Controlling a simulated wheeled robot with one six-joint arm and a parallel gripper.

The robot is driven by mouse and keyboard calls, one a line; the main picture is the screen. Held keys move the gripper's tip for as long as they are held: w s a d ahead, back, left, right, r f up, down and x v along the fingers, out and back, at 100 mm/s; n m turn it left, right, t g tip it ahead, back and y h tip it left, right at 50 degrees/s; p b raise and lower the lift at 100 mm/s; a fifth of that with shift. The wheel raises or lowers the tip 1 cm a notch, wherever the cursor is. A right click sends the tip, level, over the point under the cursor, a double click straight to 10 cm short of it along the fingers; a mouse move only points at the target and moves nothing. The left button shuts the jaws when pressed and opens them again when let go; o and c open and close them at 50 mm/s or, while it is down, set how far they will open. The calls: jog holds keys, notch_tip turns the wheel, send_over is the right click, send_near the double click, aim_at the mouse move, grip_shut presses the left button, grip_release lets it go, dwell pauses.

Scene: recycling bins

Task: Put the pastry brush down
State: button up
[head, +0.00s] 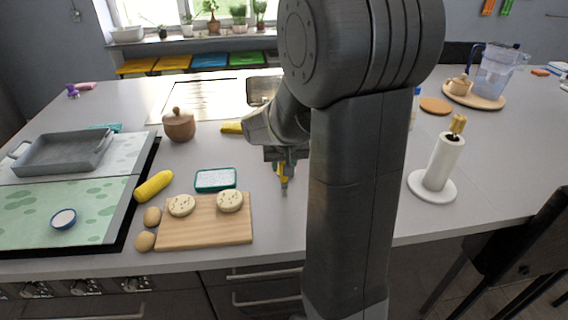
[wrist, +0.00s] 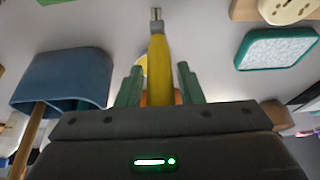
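My gripper (head: 282,165) points down over the counter, right of the cutting board. The yellow tool that I take as the pastry brush (wrist: 159,68) stands out from between my green fingers (wrist: 160,85) in the wrist view, with a grey end away from me. An orange part shows beside it between the fingers. In the head view the brush (head: 284,185) hangs below my gripper, its grey end low over the counter. I cannot tell whether it touches. My arm hides the counter just to the right.
The wooden cutting board (head: 205,236) with two pale round pieces and a green-rimmed dish (head: 216,179) lie to the left. A blue object (wrist: 64,80) with a wooden handle is close in the wrist view. A paper towel holder (head: 438,170) stands right. Bare counter (head: 275,215) shows in front.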

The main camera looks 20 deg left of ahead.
jog(key=shift+o, duration=0.6)
jog(key=shift+r, duration=0.1)
jog(key=shift+s+r, duration=0.1)
jog(key=shift+r, duration=0.45)
jog(key=v, duration=1.1)
jog(key=shift+s+d, duration=0.1)
jog(key=x, duration=1.1)
jog(key=shift+w+f, duration=0.25)
jog(key=shift+r, duration=0.75)
